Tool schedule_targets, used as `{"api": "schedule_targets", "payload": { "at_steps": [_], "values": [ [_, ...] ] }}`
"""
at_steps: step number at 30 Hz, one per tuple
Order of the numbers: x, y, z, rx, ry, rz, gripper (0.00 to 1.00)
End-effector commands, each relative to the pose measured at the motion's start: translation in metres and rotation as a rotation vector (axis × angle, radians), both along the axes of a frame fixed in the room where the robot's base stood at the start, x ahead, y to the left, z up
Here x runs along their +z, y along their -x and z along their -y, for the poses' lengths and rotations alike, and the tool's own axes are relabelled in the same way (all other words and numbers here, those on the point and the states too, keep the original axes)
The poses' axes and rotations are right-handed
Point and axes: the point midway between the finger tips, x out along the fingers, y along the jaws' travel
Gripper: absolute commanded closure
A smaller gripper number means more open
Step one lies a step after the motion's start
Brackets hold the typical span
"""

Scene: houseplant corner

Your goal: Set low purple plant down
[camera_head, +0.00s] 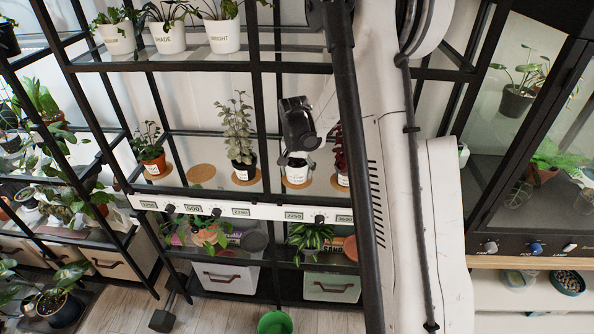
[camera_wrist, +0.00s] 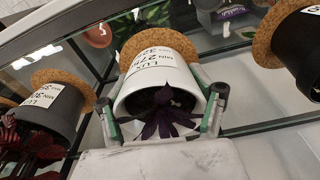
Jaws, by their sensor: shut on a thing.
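The low purple plant is in a white pot (camera_wrist: 158,88) with a printed lux label. Its dark purple leaves (camera_wrist: 165,122) show at the mouth of the pot in the wrist view, which is upside down. The pot's base meets a round cork mat (camera_wrist: 150,40). My gripper (camera_wrist: 163,112) is shut on the pot, with a green-padded finger on either side. In the head view my gripper (camera_head: 298,148) comes down over the white pot (camera_head: 297,174) on the middle shelf, above a cork mat (camera_head: 297,184). It hides the leaves there.
A tall silvery plant (camera_head: 238,128) stands close on the left. A red-leaved plant (camera_head: 341,172) stands close on the right, partly hidden by my arm. A white label rail (camera_head: 250,211) edges the shelf.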

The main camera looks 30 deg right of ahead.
Motion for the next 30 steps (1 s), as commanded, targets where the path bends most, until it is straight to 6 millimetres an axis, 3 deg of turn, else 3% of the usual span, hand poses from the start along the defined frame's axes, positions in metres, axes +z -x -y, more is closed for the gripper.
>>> {"api": "schedule_targets", "payload": {
  "at_steps": [10, 11, 16, 30],
  "values": [
    [-0.0036, 0.0002, 0.0, 0.0, 0.0, 0.0, 0.76],
    [-0.0032, 0.0002, 0.0, 0.0, 0.0, 0.0, 0.36],
    [-0.0024, 0.0001, 0.0, 0.0, 0.0, 0.0, 0.13],
    [0.0059, 0.0009, -0.0005, 0.0, 0.0, 0.0, 0.13]
  ]
}}
